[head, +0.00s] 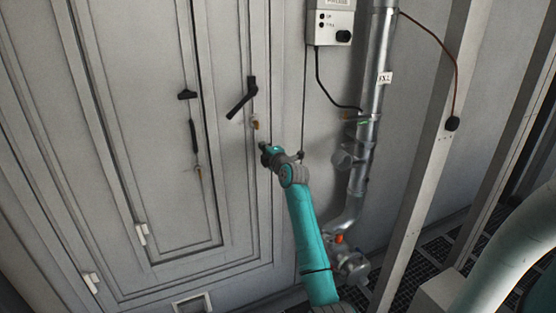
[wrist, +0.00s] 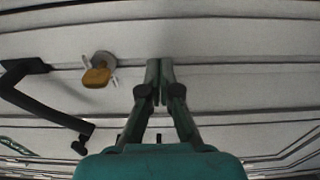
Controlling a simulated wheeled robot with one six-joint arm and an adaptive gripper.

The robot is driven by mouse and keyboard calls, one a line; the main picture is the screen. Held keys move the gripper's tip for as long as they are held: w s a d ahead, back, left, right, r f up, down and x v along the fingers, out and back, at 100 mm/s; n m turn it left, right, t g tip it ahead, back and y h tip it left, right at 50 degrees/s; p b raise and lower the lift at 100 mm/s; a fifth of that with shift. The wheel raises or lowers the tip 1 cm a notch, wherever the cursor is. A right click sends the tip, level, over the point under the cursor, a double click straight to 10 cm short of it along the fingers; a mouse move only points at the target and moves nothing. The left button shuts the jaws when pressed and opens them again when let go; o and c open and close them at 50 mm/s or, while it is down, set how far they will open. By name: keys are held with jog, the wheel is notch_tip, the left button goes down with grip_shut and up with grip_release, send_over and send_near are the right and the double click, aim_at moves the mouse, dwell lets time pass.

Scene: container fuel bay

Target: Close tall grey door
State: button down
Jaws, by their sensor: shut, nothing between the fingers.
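The tall grey door (head: 145,100) fills the left of the head view and looks about flush with its frame, though I cannot tell whether it is fully closed. A black lever handle (head: 241,98) is tilted on the right of the door area. It also shows at the left of the wrist view (wrist: 45,105). A small yellow tag or lock (wrist: 97,76) sits between that handle and my gripper. My gripper (wrist: 160,68) is shut and empty, with its fingertips at or very near the grey surface. In the head view my gripper (head: 265,148) is below and right of the lever.
A second black handle (head: 188,95) with a rod is on the door panel. A metal pipe (head: 374,80) and a grey control box (head: 332,22) are to the right. A grey upright post (head: 425,170) stands further right, by dark floor grating (head: 405,278).

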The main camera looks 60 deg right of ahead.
jog(key=v, duration=0.9)
jog(key=shift+a, duration=0.15)
jog(key=s+a+f+m+y, duration=0.1)
jog(key=s+a+f+m, duration=0.2)
jog(key=a+f, duration=1.2)
jog(key=s+a+f+m+y, duration=0.1)
jog(key=s+a+f+m, duration=0.1)
jog(key=s+a+f, duration=0.45)
jog(key=s+a+f+m+y, duration=0.15)
jog(key=s+a+f, duration=0.25)
jog(key=a, duration=0.6)
jog(key=s+a+f+m+y, duration=0.2)
jog(key=s+a+m, duration=0.1)
jog(key=s+a, duration=1.05)
jog(key=s+a+r+m+y, duration=0.1)
jog(key=s+a+r, duration=0.1)
jog(key=s, duration=0.7)
jog(key=s+a+r+m+y, duration=0.1)
jog(key=s+a+r+y, duration=0.1)
jog(key=s+r, duration=0.3)
jog(key=shift+s+a+g, duration=0.4)
jog(key=shift+s+a, duration=0.35)
jog(key=shift+s, duration=1.45)
jog(key=shift+m+y, duration=0.25)
